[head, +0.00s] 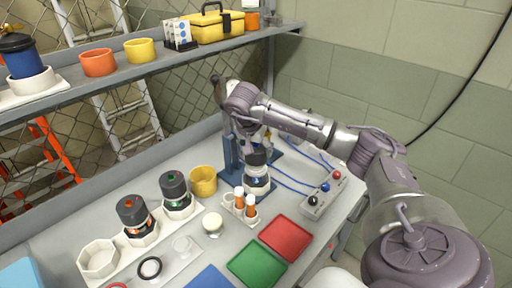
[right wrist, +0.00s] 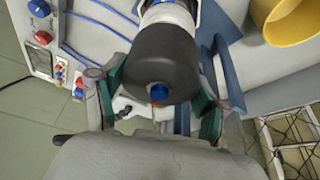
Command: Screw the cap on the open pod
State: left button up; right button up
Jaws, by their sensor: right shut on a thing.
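My left gripper is not in view.
Two dark-capped pods (head: 133,213) (head: 174,188) stand in a white rack with an empty socket (head: 98,259). A yellow cup (head: 203,181), orange-topped vials (head: 239,198), a red tray (head: 286,238), a green tray (head: 257,265) and a button box (head: 323,196) with blue cables stand around.

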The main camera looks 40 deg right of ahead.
aim_at(256, 156)
jog(key=shift+f+b, duration=0.8)
jog(key=shift+f, duration=0.85)
dwell(1.4)
jog(key=o, duration=1.2)
jog(key=v, duration=1.2)
